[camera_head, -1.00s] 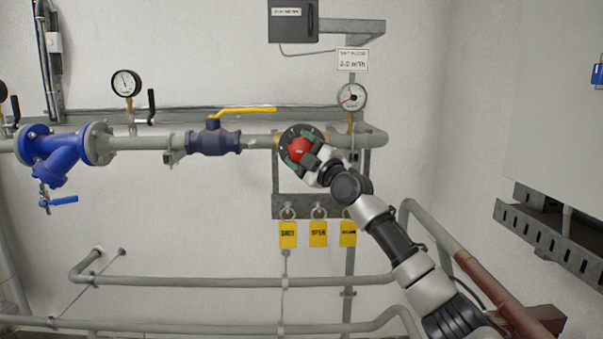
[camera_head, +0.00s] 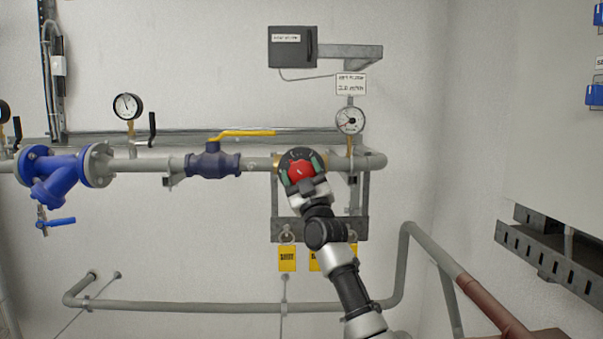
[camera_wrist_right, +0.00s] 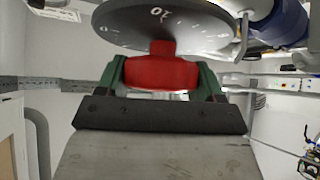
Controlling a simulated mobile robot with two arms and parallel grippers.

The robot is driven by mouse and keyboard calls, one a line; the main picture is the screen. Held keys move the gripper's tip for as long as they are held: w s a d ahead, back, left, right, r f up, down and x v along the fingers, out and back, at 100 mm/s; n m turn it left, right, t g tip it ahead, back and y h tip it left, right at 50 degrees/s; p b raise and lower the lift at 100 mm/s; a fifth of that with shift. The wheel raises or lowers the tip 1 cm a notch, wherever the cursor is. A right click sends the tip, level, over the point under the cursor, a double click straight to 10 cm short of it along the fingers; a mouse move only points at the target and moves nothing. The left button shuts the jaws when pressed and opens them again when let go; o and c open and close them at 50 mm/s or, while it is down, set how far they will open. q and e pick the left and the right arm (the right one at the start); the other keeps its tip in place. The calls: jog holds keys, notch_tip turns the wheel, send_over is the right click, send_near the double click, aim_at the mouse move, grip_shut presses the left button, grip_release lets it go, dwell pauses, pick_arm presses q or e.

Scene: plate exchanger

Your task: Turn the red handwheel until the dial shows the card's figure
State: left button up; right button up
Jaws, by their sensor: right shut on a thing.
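The red handwheel (camera_head: 300,168) sits in front of a dark round scale disc (camera_head: 287,157) on the grey pipe. My right gripper (camera_head: 302,174) is shut on the handwheel; in the right wrist view its green fingers stand on both sides of the red handwheel (camera_wrist_right: 162,73), with the marked disc (camera_wrist_right: 165,22) just beyond. The dial (camera_head: 350,121), a round white gauge, stands on the pipe to the right; its needle is too small to read surely. The white card (camera_head: 351,84) hangs above it, its figure blurred. My left gripper is not in view.
A blue valve with a yellow lever (camera_head: 240,134) is left of the handwheel. Another gauge (camera_head: 127,106) and a blue strainer (camera_head: 62,175) are farther left. Yellow tags (camera_head: 287,258) hang below, partly behind my right arm. A grey box (camera_head: 292,47) is above.

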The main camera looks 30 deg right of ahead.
dwell(0.4)
jog(key=o, duration=0.9)
jog(key=shift+s+a+f, duration=0.1)
jog(key=shift+s+f, duration=0.15)
jog(key=shift+f, duration=0.1)
jog(key=b+v, duration=0.2)
jog(key=v, duration=0.8)
jog(key=shift+b, duration=0.35)
